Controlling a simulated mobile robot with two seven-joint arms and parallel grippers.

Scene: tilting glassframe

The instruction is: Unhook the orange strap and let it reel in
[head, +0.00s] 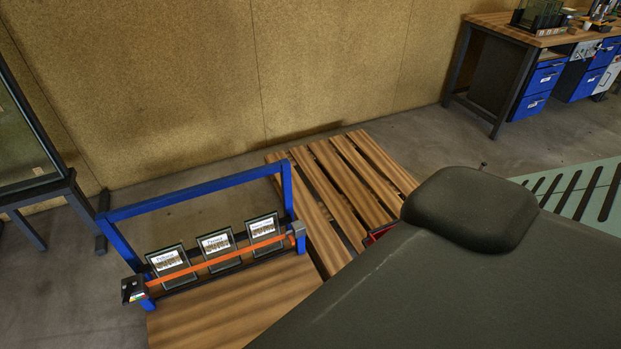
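The orange strap (216,259) runs taut across the front of a blue frame (190,193) on the wooden pallet (235,310). Its left end meets a dark box (133,289) on the left post. Its right end meets a grey block (297,231) on the right post. I cannot tell which end is the hook. Behind the strap stand three dark-framed labelled panels, at left (169,262), middle (218,246) and right (263,235), leaning slightly back. Neither gripper is in view.
A large dark body part of mine covers the lower right. A slatted pallet section (345,190) lies behind it. A glass-sided stand (30,150) is at the left. A workbench (530,38) with blue drawers is at the upper right. Bare floor lies between pallet and bench.

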